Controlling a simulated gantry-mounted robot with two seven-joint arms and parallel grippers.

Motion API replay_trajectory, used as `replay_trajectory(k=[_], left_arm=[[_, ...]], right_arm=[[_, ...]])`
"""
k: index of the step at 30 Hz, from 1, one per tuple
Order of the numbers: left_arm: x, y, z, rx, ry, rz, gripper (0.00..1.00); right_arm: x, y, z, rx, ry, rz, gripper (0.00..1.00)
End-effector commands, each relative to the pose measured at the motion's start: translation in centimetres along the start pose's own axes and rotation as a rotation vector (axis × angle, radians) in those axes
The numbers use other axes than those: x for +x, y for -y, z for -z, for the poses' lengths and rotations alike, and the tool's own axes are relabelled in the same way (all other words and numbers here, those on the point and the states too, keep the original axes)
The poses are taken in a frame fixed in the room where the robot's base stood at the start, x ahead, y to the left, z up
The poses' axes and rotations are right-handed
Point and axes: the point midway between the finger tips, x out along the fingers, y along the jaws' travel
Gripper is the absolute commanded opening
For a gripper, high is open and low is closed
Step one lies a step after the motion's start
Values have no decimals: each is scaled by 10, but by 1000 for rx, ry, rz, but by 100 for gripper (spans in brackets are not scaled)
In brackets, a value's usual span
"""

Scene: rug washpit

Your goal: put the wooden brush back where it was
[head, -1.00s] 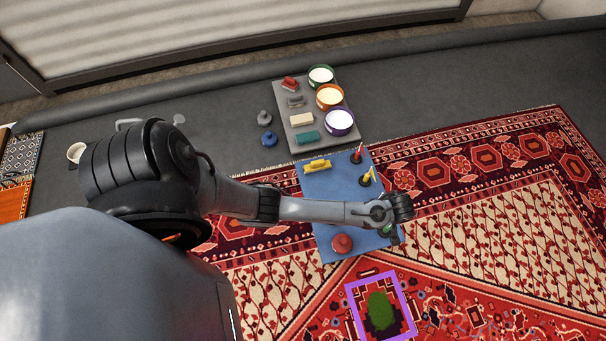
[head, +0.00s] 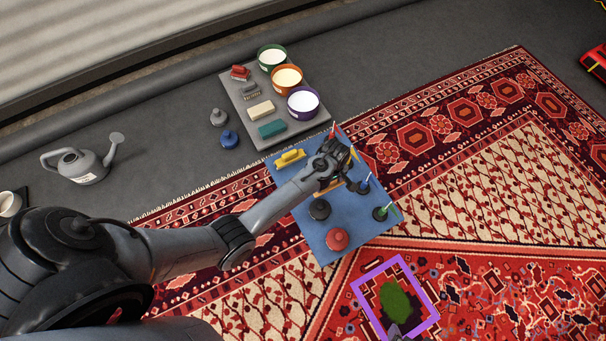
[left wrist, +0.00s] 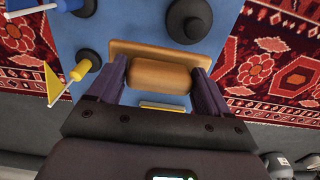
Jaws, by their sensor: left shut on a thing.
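The wooden brush (left wrist: 160,76) is a brown-orange block between the two fingers of my left gripper (left wrist: 152,88), seen in the left wrist view. In the head view my left gripper (head: 342,165) is over the upper right part of the blue mat (head: 305,180), and an orange-brown edge of the brush (head: 331,187) shows below it. The gripper is shut on the brush. I cannot tell whether the brush touches the mat.
On the mat are a yellow brush (head: 290,157), a black knob (head: 320,208), a red knob (head: 336,238) and small flags on stands, one blue (head: 363,187), one green (head: 381,212). A grey tray (head: 245,112) with brushes and tubs stands behind. A purple frame (head: 357,289) lies in front.

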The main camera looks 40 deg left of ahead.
Motion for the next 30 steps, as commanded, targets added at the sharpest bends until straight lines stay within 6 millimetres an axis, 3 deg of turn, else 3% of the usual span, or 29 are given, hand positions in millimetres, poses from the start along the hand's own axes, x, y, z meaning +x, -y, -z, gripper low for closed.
replay_trajectory(k=[6,15,23,30], left_arm=[[31,20,40,-2,-1,1,50],[58,41,84,-2,-1,1,50],[64,46,94,1,0,0,50],[93,46,94,1,0,1,50]], right_arm=[[22,1,-6,-2,-3,0,100],[44,0,-13,-7,-2,-4,100],[48,1,-14,-7,-3,-4,100],[68,1,-20,-6,-4,-3,100]])
